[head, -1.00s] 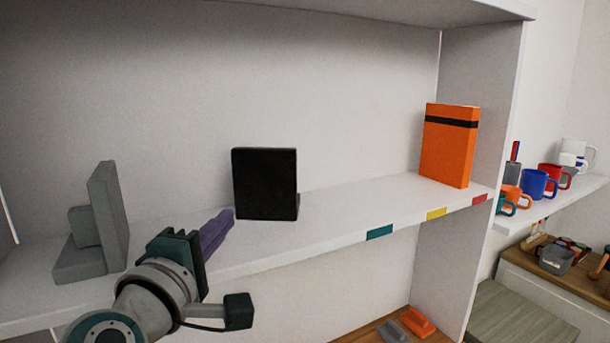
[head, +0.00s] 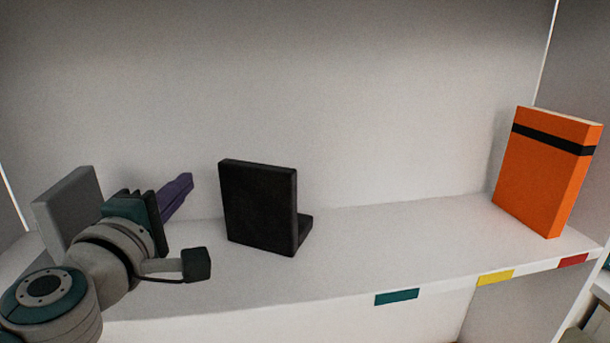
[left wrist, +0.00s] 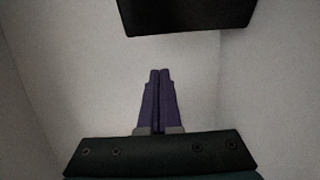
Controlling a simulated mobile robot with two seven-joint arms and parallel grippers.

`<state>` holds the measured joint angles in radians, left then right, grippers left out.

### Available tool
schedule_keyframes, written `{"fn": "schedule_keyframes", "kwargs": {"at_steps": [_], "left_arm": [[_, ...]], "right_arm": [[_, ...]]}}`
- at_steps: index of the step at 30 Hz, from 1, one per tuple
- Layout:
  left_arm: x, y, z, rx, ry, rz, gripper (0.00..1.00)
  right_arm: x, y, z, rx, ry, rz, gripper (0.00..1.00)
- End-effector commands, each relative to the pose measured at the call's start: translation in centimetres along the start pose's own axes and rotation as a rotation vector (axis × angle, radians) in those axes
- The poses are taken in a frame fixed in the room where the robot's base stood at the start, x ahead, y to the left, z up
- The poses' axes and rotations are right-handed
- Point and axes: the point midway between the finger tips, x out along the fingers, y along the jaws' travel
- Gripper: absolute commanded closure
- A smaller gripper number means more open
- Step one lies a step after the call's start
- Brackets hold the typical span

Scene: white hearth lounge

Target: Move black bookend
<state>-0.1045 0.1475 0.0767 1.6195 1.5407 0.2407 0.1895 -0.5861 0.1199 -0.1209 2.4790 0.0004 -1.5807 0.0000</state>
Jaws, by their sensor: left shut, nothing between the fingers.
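The black bookend (head: 258,205) stands upright on the white shelf, left of the middle in the head view, with its short foot showing at lower right. My left gripper (head: 186,183) has purple fingers and is shut and empty, just left of the bookend with a small gap. In the left wrist view the shut fingertips (left wrist: 160,72) point toward a dark panel, the bookend (left wrist: 186,14), at the top edge, and do not touch it. My right gripper is in neither view.
A grey bookend (head: 70,212) stands at the left behind my arm. An orange book (head: 545,172) with a black band stands at the right. The white shelf (head: 400,240) is bare between the black bookend and the book; teal (head: 397,297), yellow (head: 495,278) and red (head: 573,261) markers line its front edge.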

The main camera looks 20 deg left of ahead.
Motion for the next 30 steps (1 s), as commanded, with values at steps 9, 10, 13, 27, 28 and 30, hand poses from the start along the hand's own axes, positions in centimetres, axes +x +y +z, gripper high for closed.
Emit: {"fn": "schedule_keyframes", "kwargs": {"at_steps": [9, 10, 13, 27, 28, 30], "left_arm": [[1.9, 0.0, 2.6, -0.002, -0.001, -0.002, 1.00], [1.8, 0.0, 2.9, -0.002, -0.001, -0.002, 1.00], [1.5, 0.0, 3.5, 0.000, -0.001, -0.001, 1.00], [1.2, 0.0, 4.5, -0.004, -0.001, -0.002, 1.00], [1.0, 0.0, 4.9, -0.003, -0.002, -0.003, 1.00], [0.6, 0.0, 6.2, -0.005, -0.002, -0.003, 1.00]], "right_arm": [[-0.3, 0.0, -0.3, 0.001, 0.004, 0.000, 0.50], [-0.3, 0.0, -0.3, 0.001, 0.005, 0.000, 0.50], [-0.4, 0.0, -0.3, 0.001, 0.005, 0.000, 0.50], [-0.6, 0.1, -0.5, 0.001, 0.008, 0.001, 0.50], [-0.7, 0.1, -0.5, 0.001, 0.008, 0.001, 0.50], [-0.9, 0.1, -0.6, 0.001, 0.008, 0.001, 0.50]]}}
